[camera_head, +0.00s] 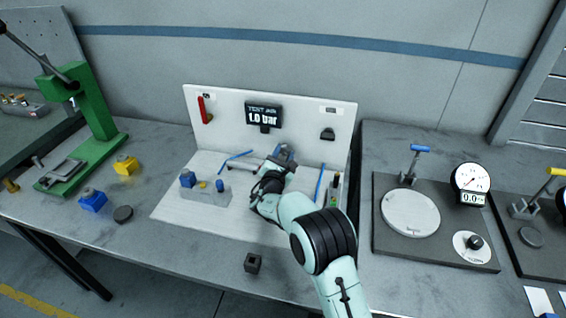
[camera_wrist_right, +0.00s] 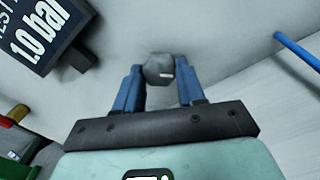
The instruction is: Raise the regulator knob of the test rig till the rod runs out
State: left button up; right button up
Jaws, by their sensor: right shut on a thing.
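The test rig (camera_head: 182,205) is a white base with an upright back panel. Its dark display (camera_head: 263,117) reads 1.0 bar, and the display also shows at the upper left of the right wrist view (camera_wrist_right: 40,40). My right gripper (camera_head: 283,154) is at the rig, below the display. In the right wrist view my right gripper (camera_wrist_right: 160,80) has its two blue fingers shut on the dark, faceted regulator knob (camera_wrist_right: 158,69). My right arm hides part of the rig's base, and I cannot make out the rod. My left gripper is out of view.
A green press (camera_head: 95,115) stands at the left, with yellow (camera_head: 127,165) and blue (camera_head: 93,200) blocks nearby. A small dark block (camera_head: 253,262) lies in front of the rig. At the right is a plate with a round disc (camera_head: 410,212) and a gauge (camera_head: 470,180).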

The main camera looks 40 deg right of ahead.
dwell(0.3)
jog(key=o, duration=1.1)
jog(key=shift+c, duration=0.2)
jog(key=shift+a, duration=0.15)
